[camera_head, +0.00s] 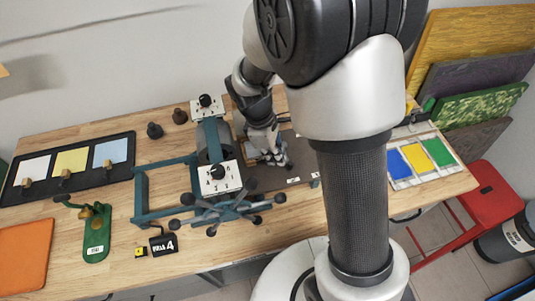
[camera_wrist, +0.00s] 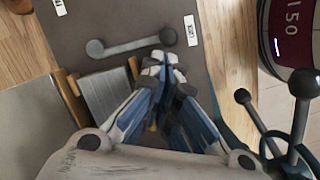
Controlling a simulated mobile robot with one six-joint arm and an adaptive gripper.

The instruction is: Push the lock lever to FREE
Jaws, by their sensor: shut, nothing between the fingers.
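The lettering on both is too small to read. My gripper (camera_wrist: 161,60) is shut and empty, its fingertips just below the lever's right end; I cannot tell whether they touch it. In the head view my gripper (camera_head: 272,154) is low over the bed, right of the roller, and the lever is hard to make out there.
The teal press frame (camera_head: 141,198) with its spoked star wheel (camera_head: 229,210) stands left of my gripper. A tray of colour cards (camera_head: 421,157) lies right; a green tool (camera_head: 96,235) lies left.

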